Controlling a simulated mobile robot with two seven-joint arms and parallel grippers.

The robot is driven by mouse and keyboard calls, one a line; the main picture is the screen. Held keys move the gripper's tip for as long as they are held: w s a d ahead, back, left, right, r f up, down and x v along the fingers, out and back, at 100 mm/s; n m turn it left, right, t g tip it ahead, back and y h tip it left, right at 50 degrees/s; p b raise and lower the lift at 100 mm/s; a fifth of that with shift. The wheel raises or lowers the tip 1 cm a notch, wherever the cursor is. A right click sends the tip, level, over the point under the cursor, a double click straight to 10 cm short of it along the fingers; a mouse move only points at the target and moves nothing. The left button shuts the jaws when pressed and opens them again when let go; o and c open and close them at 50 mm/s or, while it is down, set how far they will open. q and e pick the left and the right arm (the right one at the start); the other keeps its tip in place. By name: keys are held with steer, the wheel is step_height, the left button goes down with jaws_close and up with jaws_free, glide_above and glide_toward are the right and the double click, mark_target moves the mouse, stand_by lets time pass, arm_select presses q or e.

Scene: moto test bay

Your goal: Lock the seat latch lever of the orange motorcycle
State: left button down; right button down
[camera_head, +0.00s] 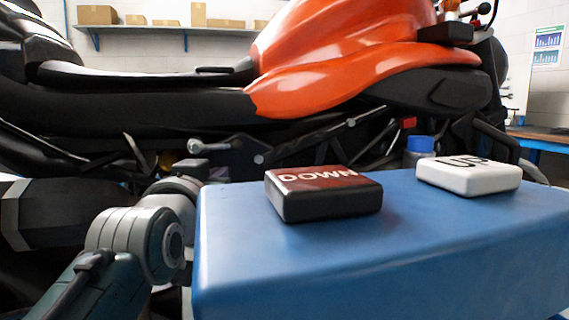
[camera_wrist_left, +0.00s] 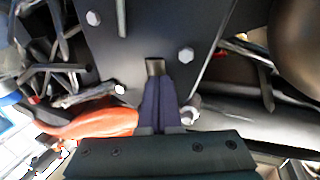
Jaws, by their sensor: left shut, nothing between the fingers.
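The orange motorcycle (camera_head: 350,75) fills the back of the head view, with its black seat (camera_head: 140,75) at the left. A silver lever (camera_head: 220,145) with a rounded end sits under the seat, beside a dark bracket with a bolt. My left gripper (camera_head: 192,165) is just below the lever's rounded end; its fingers are hard to make out there. In the left wrist view its fingers (camera_wrist_left: 155,68) are shut and empty, in front of a dark bolted plate (camera_wrist_left: 135,35). A rounded silver end (camera_wrist_left: 190,110) shows beside them; contact cannot be told. My right gripper is out of view.
A blue box-like stand (camera_head: 350,255) fills the right foreground, close to my left arm. It carries a dark red DOWN button (camera_head: 325,195) and a white UP button (camera_head: 468,177). A wall shelf (camera_head: 165,29) with cardboard boxes is behind.

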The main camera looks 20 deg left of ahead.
arm_select(q)
steer(key=shift+w+d+r, duration=0.15)
steer(key=shift+d+r, duration=0.05)
steer(key=shift+r, duration=0.05)
steer(key=shift+a+f+p, duration=0.15)
steer(key=shift+f+p, duration=0.05)
steer(key=shift+p, duration=0.1)
